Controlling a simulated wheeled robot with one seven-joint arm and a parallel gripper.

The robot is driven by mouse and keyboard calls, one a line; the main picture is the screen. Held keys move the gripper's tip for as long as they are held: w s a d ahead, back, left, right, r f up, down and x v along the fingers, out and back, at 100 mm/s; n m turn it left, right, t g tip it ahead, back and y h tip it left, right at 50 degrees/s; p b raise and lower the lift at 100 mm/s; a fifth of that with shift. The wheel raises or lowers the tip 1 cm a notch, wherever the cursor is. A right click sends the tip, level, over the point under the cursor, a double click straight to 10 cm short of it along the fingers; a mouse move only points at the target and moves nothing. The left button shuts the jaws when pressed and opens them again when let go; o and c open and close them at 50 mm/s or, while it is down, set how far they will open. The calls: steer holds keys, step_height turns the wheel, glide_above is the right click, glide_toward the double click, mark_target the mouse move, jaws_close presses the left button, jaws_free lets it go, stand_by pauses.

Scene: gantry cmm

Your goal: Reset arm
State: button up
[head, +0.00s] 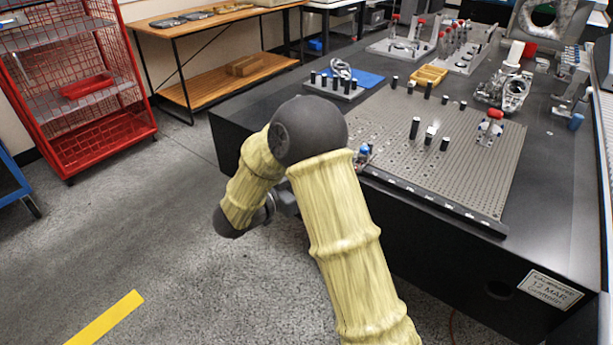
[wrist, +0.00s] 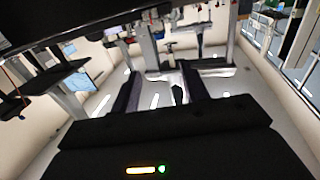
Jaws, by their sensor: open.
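My arm, in yellow fabric sleeves with dark joints, is folded in the middle of the head view, in front of the black table (head: 559,200). My gripper is mostly hidden behind the arm in that view; only a small grey part shows between the arm and the table's side. In the wrist view my gripper (wrist: 163,88) shows two dark fingers apart, with nothing between them. Light floor and blurred frames or legs lie beyond the fingers.
A perforated fixture plate (head: 470,160) with pins and clamps covers the table's near part. A yellow tray (head: 430,75) and metal parts stand farther back. A red mesh cart (head: 100,150) and a wooden bench (head: 205,30) stand left. Grey floor (head: 150,220) is clear between.

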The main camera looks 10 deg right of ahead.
steer(key=shift+s+a, duration=0.15)
steer(key=shift+a, duration=0.2)
